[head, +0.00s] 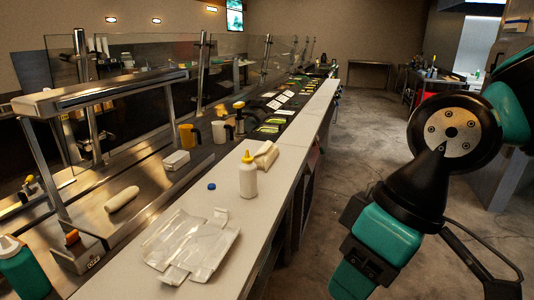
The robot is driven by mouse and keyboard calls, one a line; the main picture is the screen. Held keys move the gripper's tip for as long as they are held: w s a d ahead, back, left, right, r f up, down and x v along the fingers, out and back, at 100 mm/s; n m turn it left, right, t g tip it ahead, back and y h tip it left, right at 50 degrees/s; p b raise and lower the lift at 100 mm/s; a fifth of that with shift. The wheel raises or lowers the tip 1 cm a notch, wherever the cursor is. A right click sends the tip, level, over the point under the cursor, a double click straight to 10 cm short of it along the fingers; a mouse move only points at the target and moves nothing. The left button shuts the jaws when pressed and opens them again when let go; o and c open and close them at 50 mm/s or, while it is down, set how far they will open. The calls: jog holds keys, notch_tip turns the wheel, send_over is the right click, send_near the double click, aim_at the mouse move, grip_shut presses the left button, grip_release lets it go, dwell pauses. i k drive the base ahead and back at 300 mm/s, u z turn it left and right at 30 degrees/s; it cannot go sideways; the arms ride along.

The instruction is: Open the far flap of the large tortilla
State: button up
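A pale, glossy, creased flat sheet (203,243) lies on the white counter near the bottom of the head view. It looks like the large tortilla, though I cannot be sure. It has folded edges and small tab-like pieces at its near and far ends. A flap at its far end (219,216) seems to lie flat or nearly so. My arm fills the right side, over the floor and apart from the counter. Its fingers are not visible.
A white squeeze bottle with a yellow cap (248,180), a small blue cap (211,186) and a cream-coloured roll (266,155) stand beyond the sheet on the counter (285,190). A metal shelf (100,95) rises at left. Another roll (122,199) lies on the steel surface.

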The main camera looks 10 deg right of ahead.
aim_at(267, 145)
jog(key=z, duration=0.45)
jog(key=i, duration=0.7)
jog(key=z, duration=0.55)
jog(key=i, duration=0.7)
jog(key=u, duration=0.75)
jog(key=i, duration=0.9)
jog(key=u, duration=0.75)
